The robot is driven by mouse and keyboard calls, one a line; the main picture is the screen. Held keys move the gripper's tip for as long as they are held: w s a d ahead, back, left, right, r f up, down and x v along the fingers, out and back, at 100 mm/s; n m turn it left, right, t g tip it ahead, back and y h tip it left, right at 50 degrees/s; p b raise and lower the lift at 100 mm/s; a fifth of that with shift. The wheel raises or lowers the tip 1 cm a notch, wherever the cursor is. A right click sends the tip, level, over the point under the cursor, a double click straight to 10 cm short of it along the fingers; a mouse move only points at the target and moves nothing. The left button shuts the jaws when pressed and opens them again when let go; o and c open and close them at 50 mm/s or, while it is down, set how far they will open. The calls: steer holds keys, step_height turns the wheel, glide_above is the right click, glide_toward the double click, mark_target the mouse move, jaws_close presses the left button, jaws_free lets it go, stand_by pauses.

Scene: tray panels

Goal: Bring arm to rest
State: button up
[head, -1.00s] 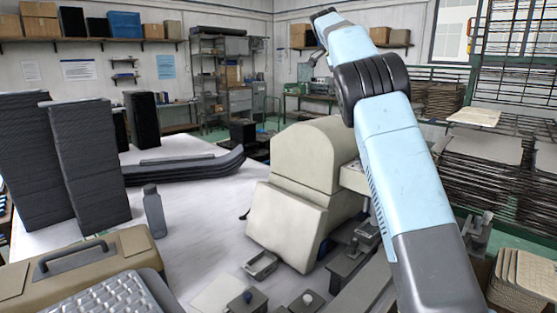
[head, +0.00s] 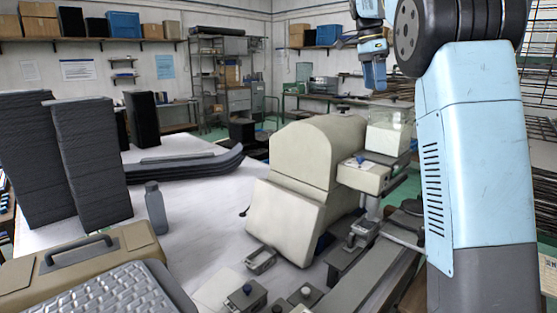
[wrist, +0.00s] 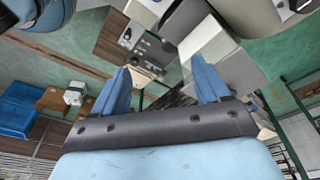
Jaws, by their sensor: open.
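My arm rises along the right side of the head view, light blue with a black ribbed joint. My gripper (head: 375,75) hangs at the upper right of that view, above and to the right of the cream machine, pointing down. In the wrist view my gripper (wrist: 158,88) shows two blue fingers held wide apart with nothing between them. It touches nothing that I can see.
The cream machine (head: 318,155) stands on the white table (head: 190,240). Tall dark stacks (head: 88,155), a grey bottle (head: 156,208) and a tan case (head: 80,268) are at the left. Wire racks (head: 538,90) stand at the right.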

steer(key=s+d+f+n+t+y, duration=0.15)
steer(key=s+n, duration=0.35)
steer(key=s, duration=0.6)
steer(key=s+a+f+n+t, duration=0.2)
steer(key=s+f+n, duration=0.4)
steer(key=s+f, duration=0.3)
steer(key=s+a+f+n+t, duration=0.2)
steer(key=s+f+n, duration=0.4)
steer(key=s, duration=1.2)
step_height(320, 180, down, 3)
steer(key=shift+s+a+f+y, duration=0.25)
steer(key=shift+a+y, duration=0.1)
steer(key=shift+a, duration=0.4)
